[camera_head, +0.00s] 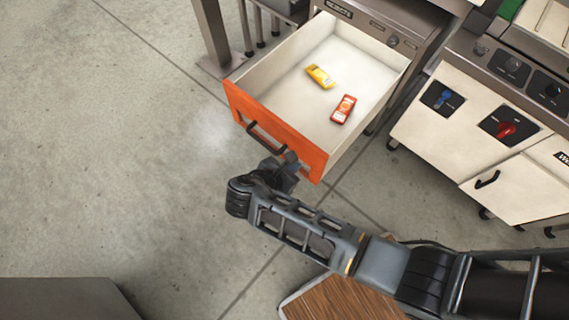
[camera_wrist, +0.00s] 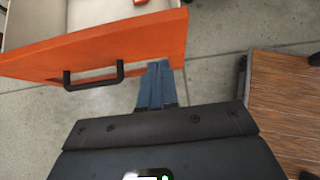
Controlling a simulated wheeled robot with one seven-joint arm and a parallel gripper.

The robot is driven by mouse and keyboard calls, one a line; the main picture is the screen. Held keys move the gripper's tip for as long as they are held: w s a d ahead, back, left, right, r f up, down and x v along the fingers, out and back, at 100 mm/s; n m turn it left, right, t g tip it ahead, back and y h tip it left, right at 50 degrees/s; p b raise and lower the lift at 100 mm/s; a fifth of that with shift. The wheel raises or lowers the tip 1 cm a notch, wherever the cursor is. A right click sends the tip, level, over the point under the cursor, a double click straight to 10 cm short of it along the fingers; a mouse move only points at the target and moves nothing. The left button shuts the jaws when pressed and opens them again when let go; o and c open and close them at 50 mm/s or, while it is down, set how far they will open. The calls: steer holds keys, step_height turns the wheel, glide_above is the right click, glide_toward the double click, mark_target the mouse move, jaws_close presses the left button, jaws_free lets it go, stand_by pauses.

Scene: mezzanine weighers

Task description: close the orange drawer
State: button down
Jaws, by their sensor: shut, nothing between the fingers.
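The orange drawer (camera_head: 274,132) is pulled well out of its cabinet (camera_head: 352,18). A black bar handle (camera_head: 265,140) is on its front. Inside the drawer lie a yellow packet (camera_head: 320,77) and a red packet (camera_head: 343,109), apart from each other. My gripper (camera_head: 290,160) is shut and empty in front of the drawer's face, right of the handle. In the wrist view the shut fingers (camera_wrist: 156,72) reach to the lower edge of the orange front (camera_wrist: 120,42), beside the handle (camera_wrist: 93,76). I cannot tell whether they touch it.
A cream cabinet with a blue knob (camera_head: 443,98) and a red knob (camera_head: 506,129) stands at the right. A wooden-topped surface (camera_head: 340,300) is below my arm, also at right in the wrist view (camera_wrist: 285,105). The floor (camera_head: 120,150) at left is clear.

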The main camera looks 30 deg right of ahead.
mark_target(312, 152)
steer(key=d, duration=0.1)
steer(key=w+d+f, duration=0.1)
steer(key=d, duration=0.1)
steer(key=d+f, duration=0.1)
steer(key=shift+w+d, duration=0.25)
steer(key=shift+d, duration=0.1)
steer(key=shift+w+d, duration=0.2)
steer(key=shift+d, duration=0.4)
steer(key=w+d+b, duration=0.3)
steer(key=w+d, duration=0.2)
steer(key=d, duration=1)
steer(key=w+d+b, duration=0.3)
steer(key=w+d, duration=0.2)
steer(key=d, duration=1.1)
steer(key=w+d+b, duration=0.3)
steer(key=w+d, duration=0.2)
steer(key=d, duration=1)
steer(key=shift+d+r, duration=0.15)
steer(key=shift+d, duration=0.05)
